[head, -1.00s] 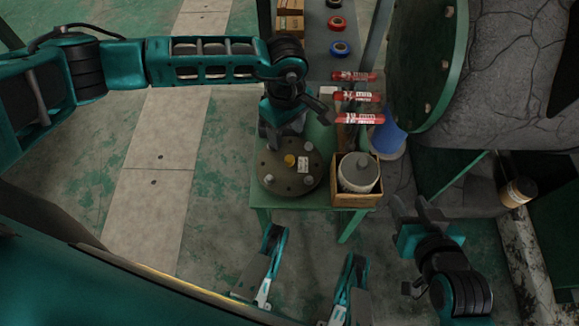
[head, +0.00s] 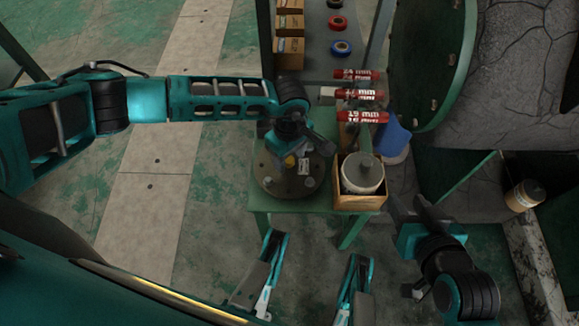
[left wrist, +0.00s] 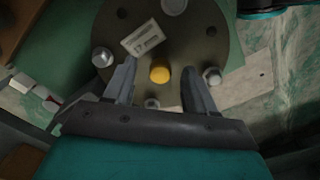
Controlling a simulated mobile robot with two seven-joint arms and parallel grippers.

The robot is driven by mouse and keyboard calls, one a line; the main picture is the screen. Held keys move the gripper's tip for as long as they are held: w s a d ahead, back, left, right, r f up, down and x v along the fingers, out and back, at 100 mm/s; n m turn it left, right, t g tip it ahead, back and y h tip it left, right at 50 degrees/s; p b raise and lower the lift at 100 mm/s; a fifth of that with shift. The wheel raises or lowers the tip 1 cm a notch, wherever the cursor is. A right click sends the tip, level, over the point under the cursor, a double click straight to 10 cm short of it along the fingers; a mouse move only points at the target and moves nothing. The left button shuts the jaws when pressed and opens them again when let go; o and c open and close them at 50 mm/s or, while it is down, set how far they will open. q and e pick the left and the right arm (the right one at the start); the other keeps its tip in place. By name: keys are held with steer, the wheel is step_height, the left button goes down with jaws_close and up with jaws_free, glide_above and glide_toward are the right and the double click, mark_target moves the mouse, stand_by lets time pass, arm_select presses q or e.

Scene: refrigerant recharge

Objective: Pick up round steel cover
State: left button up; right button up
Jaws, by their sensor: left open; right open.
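The round steel cover (head: 271,184) is a dark disc with bolts around its rim, lying on the green table (head: 290,205). My left gripper (head: 292,160) is above the cover and hides part of it in the head view. In the left wrist view, the cover (left wrist: 195,45) fills the upper middle, with a yellow knob (left wrist: 160,74) at its centre and a white label. The left gripper's fingers (left wrist: 160,92) are open on either side of the knob, with nothing held. My right gripper (head: 418,210) is open and empty, to the right of the table.
A wooden box (head: 358,201) holding a grey-lidded white canister (head: 362,173) stands right of the cover. Red tubes (head: 358,94) and a blue cone-shaped object (head: 393,138) are behind it. A large green flange (head: 433,70) rises at the right. Floor at left is clear.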

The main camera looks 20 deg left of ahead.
arm_select(q)
jaws_close()
stand_by(0.3)
steer(key=shift+r, duration=0.15)
stand_by(0.3)
